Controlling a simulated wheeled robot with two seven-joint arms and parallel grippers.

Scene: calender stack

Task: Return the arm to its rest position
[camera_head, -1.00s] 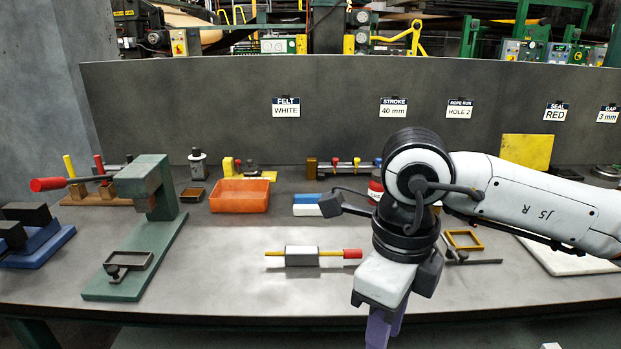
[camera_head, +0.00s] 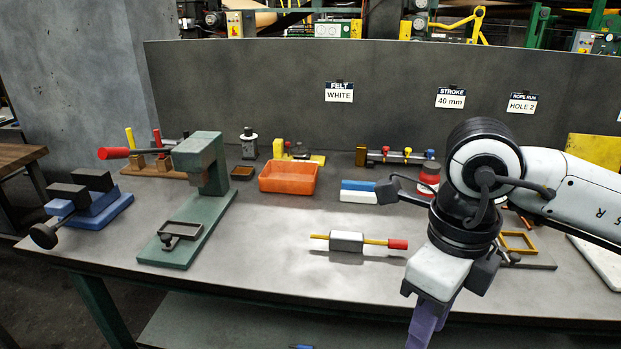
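My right arm (camera_head: 575,190) comes in from the right edge, labelled "5 R" on its white link. Its black wrist joint (camera_head: 463,225) bends down over the front right of the bench. My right gripper (camera_head: 428,325) hangs at the bench's front edge with purple fingers pointing down. Its fingertips lie at or below the bottom of the picture, so its opening cannot be judged. No object shows in it. My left gripper is out of view.
A grey block on a yellow rod with a red end (camera_head: 347,241) lies left of my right wrist. A green press (camera_head: 203,180), an orange tray (camera_head: 288,178) and a blue vise (camera_head: 85,210) stand farther left. The bench front centre is clear.

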